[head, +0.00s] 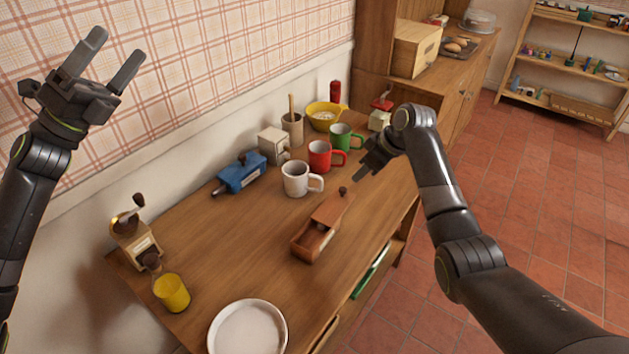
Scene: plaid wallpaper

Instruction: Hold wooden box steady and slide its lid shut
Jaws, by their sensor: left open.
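The wooden box (300,252) is long and narrow and lies on the wooden table near its right edge. Its lid (331,209) covers the far part and has a dark knob (343,190) at the far end. The near end of the box is uncovered and shows a dark inside. My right gripper (361,175) is just beyond the knob, up and to the right in the picture, and looks apart from it. Its finger gap is not clear. My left gripper (118,48) is raised at the upper left, open and empty, far from the box.
A white mug (295,180), a red mug (319,156) and a green mug (341,137) stand behind the box. A blue device (242,174) is further left. A coffee grinder (135,240), yellow cup (172,293) and white plate (247,330) are at the near left. The table's middle is clear.

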